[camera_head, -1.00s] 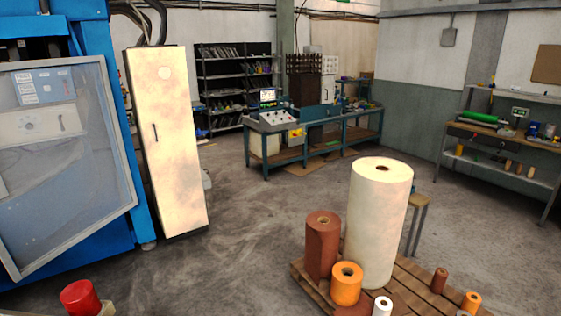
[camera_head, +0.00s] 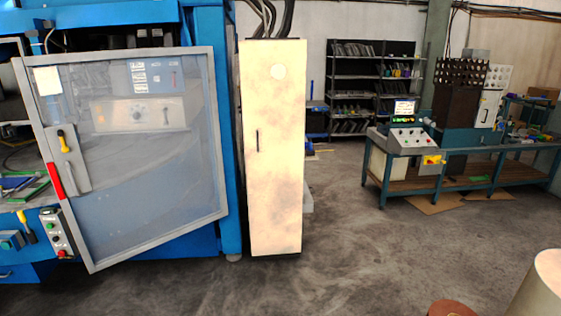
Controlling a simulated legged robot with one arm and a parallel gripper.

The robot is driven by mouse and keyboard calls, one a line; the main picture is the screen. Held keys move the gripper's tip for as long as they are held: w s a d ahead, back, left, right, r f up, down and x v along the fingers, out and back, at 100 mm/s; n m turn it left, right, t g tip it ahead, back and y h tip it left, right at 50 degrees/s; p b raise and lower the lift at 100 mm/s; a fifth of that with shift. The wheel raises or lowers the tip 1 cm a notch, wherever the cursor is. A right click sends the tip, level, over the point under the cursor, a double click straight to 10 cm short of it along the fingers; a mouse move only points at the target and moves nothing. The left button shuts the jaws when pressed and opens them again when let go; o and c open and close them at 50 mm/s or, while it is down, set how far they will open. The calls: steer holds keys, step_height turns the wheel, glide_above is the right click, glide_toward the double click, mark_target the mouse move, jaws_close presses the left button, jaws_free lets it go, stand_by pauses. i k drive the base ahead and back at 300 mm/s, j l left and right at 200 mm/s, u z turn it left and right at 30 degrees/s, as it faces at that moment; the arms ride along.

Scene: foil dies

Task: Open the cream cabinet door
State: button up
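The cream cabinet (camera_head: 274,200) is tall and narrow and stands upright near the middle of the view, close against the right side of the blue machine. Its cream door looks shut. My gripper is not in view.
The blue machine (camera_head: 231,120) with a slanted clear door panel (camera_head: 145,215) stands at left. A workbench (camera_head: 440,175) with a control console is at right. Large rolls (camera_head: 541,290) show at the lower right corner. The grey floor (camera_head: 340,240) before the cabinet is clear.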

mark_target(272, 72)
steer(key=i+j+u, duration=0.2)
steer(key=i+u, duration=0.3)
steer(key=i, duration=0.25)
steer(key=i+l+u, duration=0.1)
steer(key=i+u, duration=0.35)
steer(key=i, duration=0.25)
steer(key=i+j+z, duration=0.2)
steer(key=i+z, duration=0.25)
steer(key=i+j+z, duration=1.1)
steer(key=j+z, duration=0.2)
steer(key=j, duration=0.2)
